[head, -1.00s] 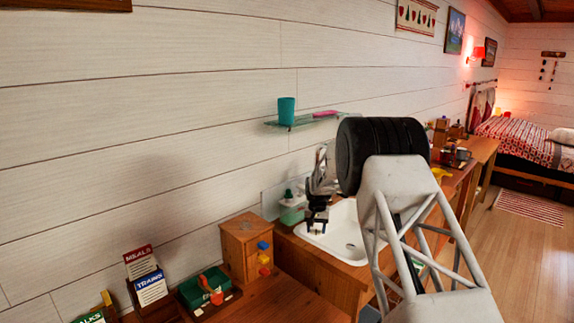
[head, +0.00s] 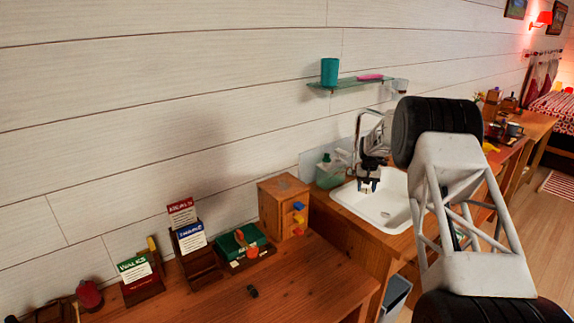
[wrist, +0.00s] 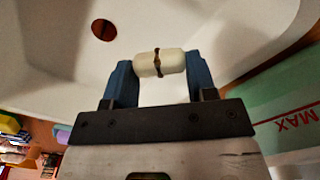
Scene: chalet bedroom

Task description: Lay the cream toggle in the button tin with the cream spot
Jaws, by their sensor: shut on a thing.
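My gripper (wrist: 160,82) is shut on the cream toggle (wrist: 159,64), a small pale barrel with a dark band round its middle. The toggle lies crosswise between the two blue fingers in the wrist view. In the head view my gripper (head: 369,187) hangs over the white sink (head: 388,218), and the toggle is too small to make out there. In the wrist view the white basin and its brown drain (wrist: 104,30) lie beyond the toggle. I cannot make out a button tin with a cream spot in either view.
A wooden box with coloured knobs (head: 280,192), a green case (head: 237,240) and leaflet stands (head: 136,272) line the wall. A glass shelf (head: 350,83) holds a teal cup (head: 329,71).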

